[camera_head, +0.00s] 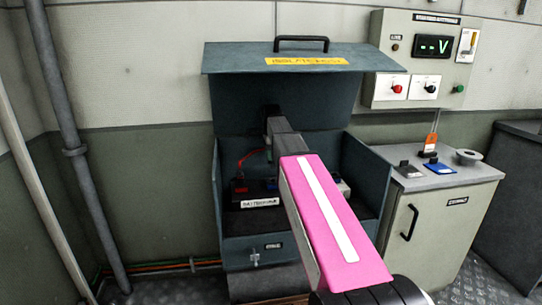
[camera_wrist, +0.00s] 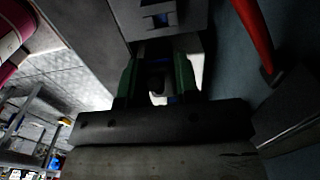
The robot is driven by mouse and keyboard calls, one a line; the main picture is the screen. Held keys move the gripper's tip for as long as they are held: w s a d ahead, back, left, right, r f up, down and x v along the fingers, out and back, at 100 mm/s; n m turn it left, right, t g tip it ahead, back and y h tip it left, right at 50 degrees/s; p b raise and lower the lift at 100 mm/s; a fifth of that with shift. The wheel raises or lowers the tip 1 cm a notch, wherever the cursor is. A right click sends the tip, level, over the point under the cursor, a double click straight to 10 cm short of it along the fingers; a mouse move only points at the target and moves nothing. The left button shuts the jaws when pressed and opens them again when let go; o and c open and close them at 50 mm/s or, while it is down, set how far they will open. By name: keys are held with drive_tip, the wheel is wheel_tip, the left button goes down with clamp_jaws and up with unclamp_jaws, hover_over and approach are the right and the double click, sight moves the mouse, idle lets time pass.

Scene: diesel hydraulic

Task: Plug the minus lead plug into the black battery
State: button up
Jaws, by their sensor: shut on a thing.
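The black battery (camera_head: 245,190) sits inside the open grey box, with a white label on its front edge. A red lead runs to a red plug on its left part. My arm reaches over the box and hides the battery's right part. My gripper (camera_wrist: 157,78) has green fingers, which show in the wrist view on either side of a small dark piece. It is shut on this piece, which appears to be the minus lead plug (camera_wrist: 156,72). The picture is too dark to show its contact end, and I cannot tell whether it touches the battery.
The box lid (camera_head: 305,58) is raised behind my arm, and side walls flank the battery. A red cable (camera_wrist: 254,35) hangs close on the right in the wrist view. A cabinet (camera_head: 435,215) with small items stands right, below a voltmeter panel (camera_head: 428,60).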

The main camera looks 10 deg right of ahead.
drive_tip(key=shift+f, duration=0.15)
drive_tip(key=shift+f, duration=2.45)
drive_tip(key=shift+f, duration=1.45)
drive_tip(key=o, duration=1)
drive_tip(key=shift+c, duration=0.2)
drive_tip(key=shift+r, duration=0.1)
